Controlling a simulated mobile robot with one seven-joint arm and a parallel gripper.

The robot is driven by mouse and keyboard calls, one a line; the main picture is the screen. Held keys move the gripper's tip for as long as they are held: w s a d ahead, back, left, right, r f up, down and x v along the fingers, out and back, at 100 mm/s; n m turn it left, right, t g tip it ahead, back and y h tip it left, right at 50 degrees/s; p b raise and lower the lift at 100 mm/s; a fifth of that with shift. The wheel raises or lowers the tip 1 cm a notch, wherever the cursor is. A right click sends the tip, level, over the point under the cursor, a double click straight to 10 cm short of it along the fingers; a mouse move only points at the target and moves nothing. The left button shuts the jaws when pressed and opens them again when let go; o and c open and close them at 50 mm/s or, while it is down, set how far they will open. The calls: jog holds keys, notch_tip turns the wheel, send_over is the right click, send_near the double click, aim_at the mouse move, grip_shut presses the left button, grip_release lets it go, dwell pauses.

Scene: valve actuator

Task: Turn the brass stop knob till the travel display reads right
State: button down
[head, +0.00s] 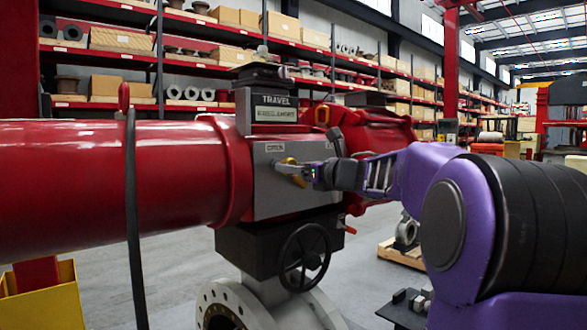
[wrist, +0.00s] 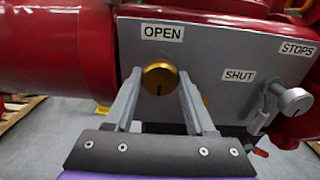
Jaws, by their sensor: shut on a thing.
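The brass stop knob (wrist: 160,78) sits under the OPEN label on the grey actuator face (wrist: 215,62), with a dark mark low on its front. My gripper (wrist: 160,84) has one finger on each side of it and is shut on it. In the head view my gripper (head: 305,173) reaches the grey face from the right and mostly hides the knob (head: 290,162). The travel display (head: 276,115) is on the grey box above, under a TRAVEL plate (head: 274,100). Its reading is too small to make out.
A steel knob (wrist: 295,102) stands out at the right, near the SHUT and STOPS labels. The red cylinder (head: 100,170) fills the left, with a dark strap (head: 130,220) before it. A black handwheel (head: 304,253) is below. Shelves (head: 200,60) stand behind.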

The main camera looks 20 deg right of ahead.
jog(key=shift+m, duration=0.3)
jog(key=shift+r+m+p, duration=0.15)
jog(key=shift+m+p, duration=4.8)
jog(key=shift+m, duration=3.45)
jog(key=shift+c, duration=1.2)
grip_release()
